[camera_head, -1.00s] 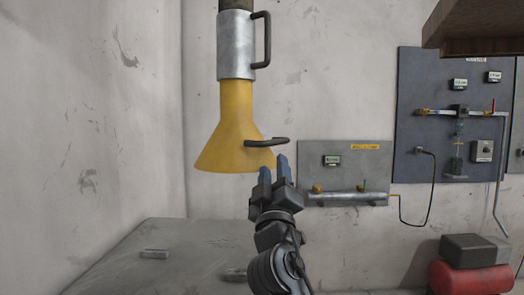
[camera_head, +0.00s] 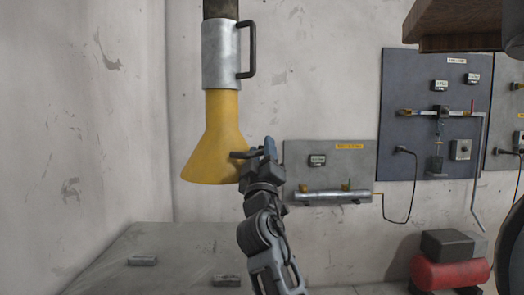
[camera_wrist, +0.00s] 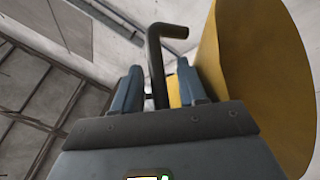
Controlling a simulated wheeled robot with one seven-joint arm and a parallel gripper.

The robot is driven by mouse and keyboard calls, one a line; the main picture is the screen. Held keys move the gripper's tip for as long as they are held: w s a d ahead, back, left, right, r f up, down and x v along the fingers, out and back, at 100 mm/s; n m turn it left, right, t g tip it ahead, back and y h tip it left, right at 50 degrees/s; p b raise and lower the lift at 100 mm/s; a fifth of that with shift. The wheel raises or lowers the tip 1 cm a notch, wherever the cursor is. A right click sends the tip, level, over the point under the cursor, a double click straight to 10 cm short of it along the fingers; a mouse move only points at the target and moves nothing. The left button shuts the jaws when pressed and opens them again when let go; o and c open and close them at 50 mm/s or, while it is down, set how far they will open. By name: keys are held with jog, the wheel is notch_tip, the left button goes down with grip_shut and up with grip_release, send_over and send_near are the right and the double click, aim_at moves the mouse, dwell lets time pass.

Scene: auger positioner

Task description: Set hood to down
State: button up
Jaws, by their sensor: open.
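The yellow cone-shaped hood (camera_head: 212,145) hangs from a vertical pipe against the back wall. A silver sleeve (camera_head: 221,55) with a dark side handle (camera_head: 249,50) sits above it. A dark bent handle (camera_head: 244,155) sticks out from the hood's lower right side. My gripper (camera_head: 262,152) is at this lower handle. In the wrist view my gripper (camera_wrist: 158,88) is open, with the dark handle (camera_wrist: 156,65) between its two blue fingers. The hood (camera_wrist: 250,75) fills the right of that view. I cannot tell whether either finger touches the handle.
A grey table (camera_head: 165,250) with small metal blocks lies below the hood. A grey wall panel (camera_head: 330,165) with a metal tube is to the right. A larger dark panel (camera_head: 425,130) and a red tank (camera_head: 448,272) stand farther right. The left wall is bare.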

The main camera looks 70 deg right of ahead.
grip_shut()
dwell(0.5)
notch_tip(320, 180, down, 12)
jog(key=b, duration=1.3)
jog(key=shift+r, duration=0.15)
grip_release()
jog(key=shift+r, duration=0.1)
